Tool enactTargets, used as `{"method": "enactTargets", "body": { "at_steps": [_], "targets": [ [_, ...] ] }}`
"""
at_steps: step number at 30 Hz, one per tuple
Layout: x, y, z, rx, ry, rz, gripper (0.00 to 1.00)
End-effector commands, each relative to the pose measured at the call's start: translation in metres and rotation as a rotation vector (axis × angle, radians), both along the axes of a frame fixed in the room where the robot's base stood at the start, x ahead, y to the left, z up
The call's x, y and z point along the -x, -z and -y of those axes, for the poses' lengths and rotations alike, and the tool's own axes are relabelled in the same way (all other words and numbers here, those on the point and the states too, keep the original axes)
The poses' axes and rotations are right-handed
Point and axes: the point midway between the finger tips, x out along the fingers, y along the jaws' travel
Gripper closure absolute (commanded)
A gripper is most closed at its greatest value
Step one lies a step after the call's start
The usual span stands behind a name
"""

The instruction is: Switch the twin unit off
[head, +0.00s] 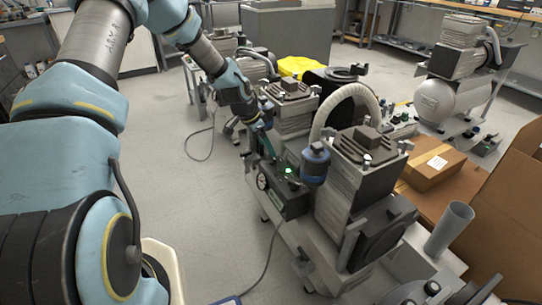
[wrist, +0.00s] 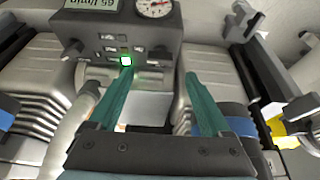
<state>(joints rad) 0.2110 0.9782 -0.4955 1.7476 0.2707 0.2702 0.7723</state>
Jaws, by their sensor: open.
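The twin unit has two ribbed grey compressor heads, one (head: 365,175) nearer and one (head: 290,108) farther back. Its dark control box (head: 285,200) sits low on the left side, with a glowing green light (head: 289,171). In the wrist view the control panel (wrist: 85,45) shows a display, a gauge, a knob, several small switches and the lit green light (wrist: 126,61). My gripper (wrist: 158,73) is open and empty, its teal fingers pointing at the panel. The left fingertip appears just below the green light; contact cannot be told. In the head view my gripper (head: 266,142) is beside the unit.
A blue canister (head: 315,165) and a pale curved hose (head: 345,95) stand close right of the control box. Cardboard boxes (head: 432,168) lie at the right. Another compressor with a white tank (head: 445,102) stands behind. Floor left of the unit is mostly clear, with a cable.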

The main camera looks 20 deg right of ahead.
Motion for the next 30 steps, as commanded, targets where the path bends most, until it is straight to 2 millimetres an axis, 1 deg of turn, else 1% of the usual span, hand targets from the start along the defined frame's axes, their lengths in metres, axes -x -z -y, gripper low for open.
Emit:
{"method": "enactTargets", "body": {
  "at_steps": [1,3,9,13,21,23,30],
  "targets": [
    [0.001,0.01,0.005,-0.001,0.002,-0.002,0.18],
    [0.0,0.022,0.009,-0.002,0.001,-0.002,0.18],
    [-0.001,0.044,0.018,-0.001,-0.001,-0.001,0.18],
    [-0.002,0.049,0.02,-0.001,-0.001,0.0,0.18],
    [-0.002,0.05,0.02,-0.001,-0.001,0.0,0.18],
    [-0.002,0.05,0.02,-0.001,-0.001,0.0,0.23],
    [-0.002,0.05,0.02,-0.001,-0.001,0.0,0.5]
  ]
}}
